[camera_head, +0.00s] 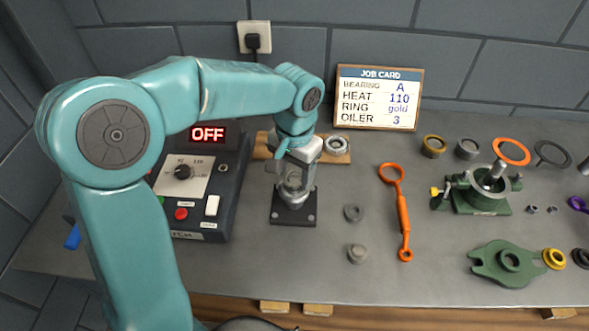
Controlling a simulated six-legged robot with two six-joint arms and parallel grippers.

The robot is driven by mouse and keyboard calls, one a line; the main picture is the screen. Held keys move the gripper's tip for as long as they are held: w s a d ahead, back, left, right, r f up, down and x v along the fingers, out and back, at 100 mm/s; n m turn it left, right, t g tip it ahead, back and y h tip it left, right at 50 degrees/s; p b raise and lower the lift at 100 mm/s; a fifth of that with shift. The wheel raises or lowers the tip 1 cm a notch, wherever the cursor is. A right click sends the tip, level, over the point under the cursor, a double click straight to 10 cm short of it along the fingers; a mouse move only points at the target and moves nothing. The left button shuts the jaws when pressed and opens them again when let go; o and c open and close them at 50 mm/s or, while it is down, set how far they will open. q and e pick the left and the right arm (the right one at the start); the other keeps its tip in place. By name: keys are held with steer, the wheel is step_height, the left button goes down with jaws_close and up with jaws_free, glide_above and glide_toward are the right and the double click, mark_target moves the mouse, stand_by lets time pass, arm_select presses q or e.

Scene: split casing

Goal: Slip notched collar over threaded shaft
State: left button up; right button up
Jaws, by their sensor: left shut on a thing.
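My left gripper (291,178) reaches down at the centre, over a dark square base plate (280,217) with a grey metal post. It is shut on a grey metal part (294,186) at the post. The jaws and arm hide much of this part, so I cannot tell its shape or whether it is around the post. My right gripper is not in view.
A heater box (222,190) with an OFF display stands left. An orange-handled tool (402,210) lies right of the base plate. A green cover (507,262) and several rings lie at right. A job card (377,97) leans at the wall. Bench is clear in front.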

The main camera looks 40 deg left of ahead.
arm_select(q)
steer(key=shift+f, duration=0.15)
steer(key=shift+f+b, duration=0.95)
steer(key=shift+f, duration=0.05)
steer(key=o, duration=1.1)
steer(key=shift+r, duration=0.1)
step_height(320, 180, up, 7)
steer(key=p, duration=0.6)
steer(key=shift+r, duration=0.2)
steer(key=shift+f, duration=0.1)
step_height(320, 180, up, 16)
steer(key=p, duration=0.1)
steer(key=shift+d, duration=0.15)
